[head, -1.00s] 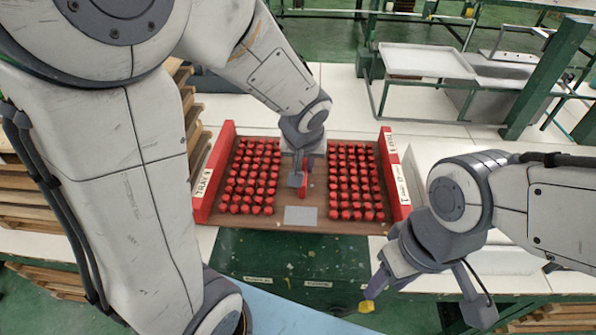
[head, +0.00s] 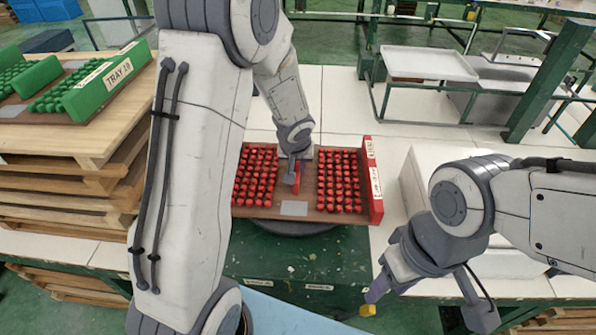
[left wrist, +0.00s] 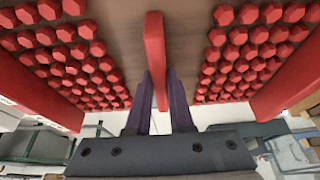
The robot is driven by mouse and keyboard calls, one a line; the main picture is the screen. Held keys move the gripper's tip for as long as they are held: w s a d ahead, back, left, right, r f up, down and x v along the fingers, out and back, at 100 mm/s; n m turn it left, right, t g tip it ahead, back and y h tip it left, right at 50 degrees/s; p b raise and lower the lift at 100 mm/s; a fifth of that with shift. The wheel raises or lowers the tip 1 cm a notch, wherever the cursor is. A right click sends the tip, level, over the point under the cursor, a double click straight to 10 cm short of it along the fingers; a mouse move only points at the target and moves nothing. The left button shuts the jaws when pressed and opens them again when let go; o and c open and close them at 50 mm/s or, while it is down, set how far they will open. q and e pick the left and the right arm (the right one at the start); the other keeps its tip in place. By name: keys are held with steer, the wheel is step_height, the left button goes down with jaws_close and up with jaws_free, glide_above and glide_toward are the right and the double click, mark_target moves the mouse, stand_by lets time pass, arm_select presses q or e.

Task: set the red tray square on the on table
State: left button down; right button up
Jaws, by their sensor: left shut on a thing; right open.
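The red tray (head: 373,190) has a brown base, red end walls and rows of red pieces on both sides of a central red handle. It stands at the near edge of the white table, partly over a dark round turntable (head: 300,229). My left gripper (head: 293,176) is shut on the tray's red handle, which the left wrist view shows between its fingers (left wrist: 160,98). My left arm hides the tray's left end in the head view. My right gripper (head: 415,305) is open and empty, to the right of the tray and in front of the table.
Wooden pallets (head: 70,165) with a green tray (head: 120,75) stand on the left. A white box (head: 415,175) lies close to the tray's right end. The white table (head: 335,95) is clear behind the tray. A metal rack (head: 430,63) stands at the back right.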

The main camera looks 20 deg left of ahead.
stand_by(0.3)
arm_select(q)
steer(key=shift+f, duration=0.15)
steer(key=c, duration=0.8)
jaws_free()
